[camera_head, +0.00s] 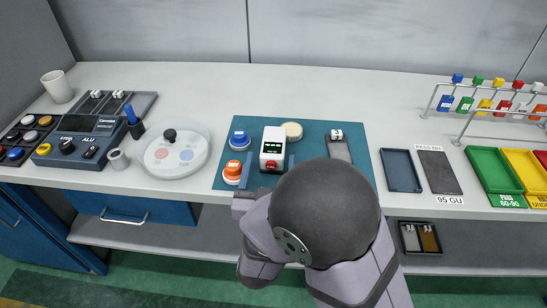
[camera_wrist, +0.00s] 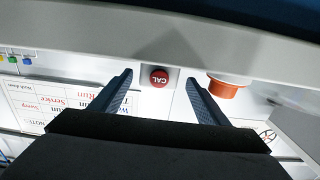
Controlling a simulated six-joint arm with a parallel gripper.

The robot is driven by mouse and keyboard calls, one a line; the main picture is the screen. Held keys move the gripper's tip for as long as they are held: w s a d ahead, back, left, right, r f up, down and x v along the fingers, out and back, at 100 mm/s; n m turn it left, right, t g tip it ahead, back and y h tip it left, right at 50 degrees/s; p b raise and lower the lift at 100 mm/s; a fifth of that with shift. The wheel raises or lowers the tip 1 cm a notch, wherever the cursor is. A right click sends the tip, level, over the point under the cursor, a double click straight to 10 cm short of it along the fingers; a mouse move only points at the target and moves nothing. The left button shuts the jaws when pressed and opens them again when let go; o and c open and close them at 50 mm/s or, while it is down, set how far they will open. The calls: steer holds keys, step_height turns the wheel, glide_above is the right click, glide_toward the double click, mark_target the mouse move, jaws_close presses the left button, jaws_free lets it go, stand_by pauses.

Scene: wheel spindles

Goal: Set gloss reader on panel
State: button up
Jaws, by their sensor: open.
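The gloss reader (camera_head: 272,143) is a white box with a dark display and a red button on its near end, upright on the teal mat. My gripper (camera_head: 269,164) is open, its blue fingers left and right of the reader's near end. In the wrist view my gripper (camera_wrist: 162,88) shows its fingers on both sides of the red CAL button (camera_wrist: 159,78); whether they touch the reader I cannot tell. A dark grey panel (camera_head: 339,150) with a small white tag lies on the mat to the right. My arm hides the mat's near right part.
An orange-topped puck (camera_head: 232,171) stands close left of the reader; it shows in the wrist view (camera_wrist: 225,87). A blue-topped puck (camera_head: 239,139) and a cream disc (camera_head: 291,131) are nearby. A 95 GU plate (camera_head: 438,171), a dark tray (camera_head: 401,170) and coloured bins lie right.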

steer(key=shift+w+d+r, duration=0.1)
steer(key=shift+w+r, duration=0.05)
steer(key=shift+w, duration=0.55)
steer(key=shift+w+r, duration=0.1)
steer(key=shift+w, duration=0.4)
steer(key=shift+w+f+p, duration=0.2)
steer(key=shift+w+p, duration=0.45)
steer(key=shift+w, duration=2.5)
steer(key=c, duration=1.7)
steer(key=shift+o, duration=0.2)
steer(key=shift+r, duration=0.15)
step_height(320, 180, up, 10)
steer(key=shift+f, duration=0.1)
step_height(320, 180, up, 10)
steer(key=p, duration=1.1)
glide_above(274, 140)
steer(key=w, duration=0.1)
steer(key=shift+w+r, duration=0.15)
steer(key=shift+r, duration=0.05)
